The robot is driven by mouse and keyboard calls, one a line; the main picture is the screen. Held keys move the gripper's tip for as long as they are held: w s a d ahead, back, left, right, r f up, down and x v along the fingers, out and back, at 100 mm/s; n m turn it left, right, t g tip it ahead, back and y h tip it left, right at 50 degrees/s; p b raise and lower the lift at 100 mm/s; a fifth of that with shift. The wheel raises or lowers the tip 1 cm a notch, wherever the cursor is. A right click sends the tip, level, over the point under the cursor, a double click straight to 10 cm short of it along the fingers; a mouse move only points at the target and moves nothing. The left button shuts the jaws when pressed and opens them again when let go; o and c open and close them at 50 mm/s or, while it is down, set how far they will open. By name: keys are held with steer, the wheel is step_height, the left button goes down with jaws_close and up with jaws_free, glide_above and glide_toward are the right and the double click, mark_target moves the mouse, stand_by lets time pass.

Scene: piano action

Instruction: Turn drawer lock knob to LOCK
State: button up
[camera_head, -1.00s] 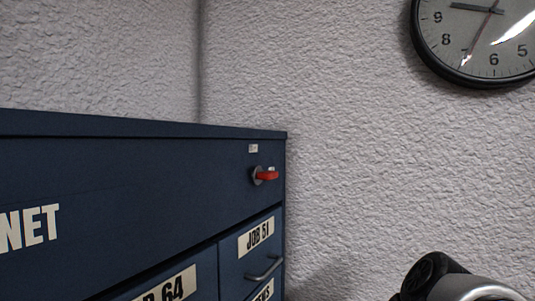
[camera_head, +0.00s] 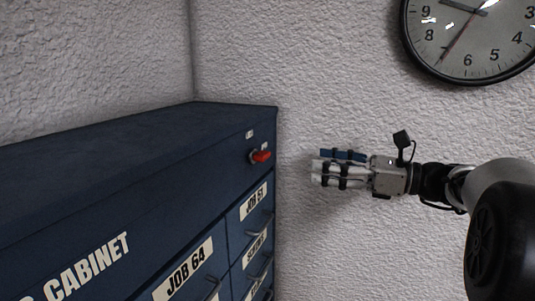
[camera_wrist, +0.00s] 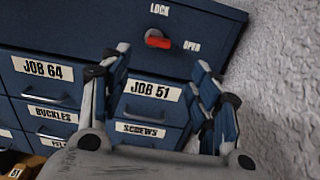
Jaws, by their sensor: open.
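The drawer lock knob is a round base with a red handle (camera_head: 261,156), on the upper right of the blue cabinet's front. In the wrist view the red handle (camera_wrist: 158,41) points right toward the OPEN label (camera_wrist: 192,47). The LOCK label (camera_wrist: 159,10) sits above the knob. My gripper (camera_head: 319,168) is to the right of the knob in the head view, apart from it, with bare wall behind. In the wrist view my gripper (camera_wrist: 162,66) is open and empty, its fingers spread below the knob on either side. Nothing hides the knob.
The blue cabinet (camera_head: 90,205) has labelled drawers with protruding handles (camera_wrist: 155,108) below the knob. A textured wall (camera_head: 330,70) stands behind and right of the cabinet. A clock (camera_head: 470,40) hangs at upper right.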

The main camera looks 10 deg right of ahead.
mark_target(267, 156)
steer(key=p+x, duration=0.1)
steer(key=x, duration=1.2)
steer(key=shift+w+a+p, duration=0.1)
steer(key=shift+a+p, duration=0.15)
steer(key=shift+p, duration=0.1)
steer(key=shift+c, duration=0.2)
steer(key=c, duration=1)
